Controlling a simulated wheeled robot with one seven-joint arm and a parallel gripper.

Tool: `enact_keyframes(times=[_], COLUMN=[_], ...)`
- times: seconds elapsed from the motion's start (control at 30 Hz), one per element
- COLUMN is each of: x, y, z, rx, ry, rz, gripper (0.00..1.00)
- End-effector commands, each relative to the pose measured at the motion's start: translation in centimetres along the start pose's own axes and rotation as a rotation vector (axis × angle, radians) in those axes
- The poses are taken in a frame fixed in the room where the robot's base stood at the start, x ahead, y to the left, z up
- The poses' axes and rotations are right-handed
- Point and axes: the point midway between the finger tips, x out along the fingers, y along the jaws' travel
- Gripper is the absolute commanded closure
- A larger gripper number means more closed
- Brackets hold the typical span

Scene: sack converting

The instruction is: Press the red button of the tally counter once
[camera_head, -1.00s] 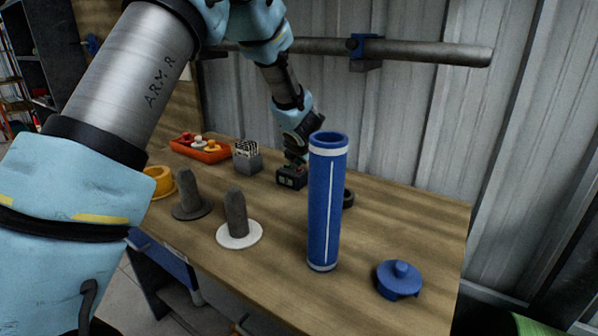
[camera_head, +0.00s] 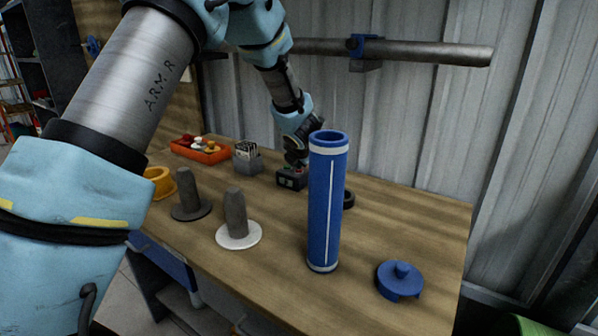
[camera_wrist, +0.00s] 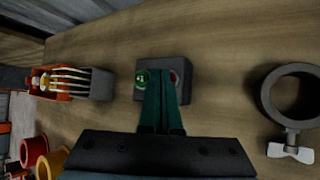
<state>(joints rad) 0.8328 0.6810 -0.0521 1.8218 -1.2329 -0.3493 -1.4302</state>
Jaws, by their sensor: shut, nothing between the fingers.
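The tally counter (camera_head: 290,180) is a small dark box on the wooden bench, left of the tall blue tube. In the wrist view the tally counter (camera_wrist: 178,63) has a round green-lit display (camera_wrist: 141,78) on its left and a red button (camera_wrist: 174,77) on its right. My gripper (camera_head: 296,163) points down over the counter. In the wrist view the dark green fingers of my gripper (camera_wrist: 161,74) are together and empty. Their tips lie over the counter's top between display and button, partly covering the button's edge. I cannot tell if they touch it.
The blue tube (camera_head: 326,215) stands in front of the counter, with a blue lid (camera_head: 399,280) to its right. A grey holder (camera_head: 247,163) and an orange tray (camera_head: 219,156) stand left. A grey ring clamp (camera_wrist: 266,92) lies right in the wrist view. Two grey pegs stand nearer the front.

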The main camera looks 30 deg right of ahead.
Motion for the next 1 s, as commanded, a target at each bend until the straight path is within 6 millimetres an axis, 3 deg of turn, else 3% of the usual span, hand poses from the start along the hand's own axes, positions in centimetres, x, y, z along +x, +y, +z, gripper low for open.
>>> enact_keyframes(times=[1.0], x=[-1.0], y=[0.8], z=[0.7], rx=[0.0], ry=[0.001], rz=[0.0], gripper=[1.0])
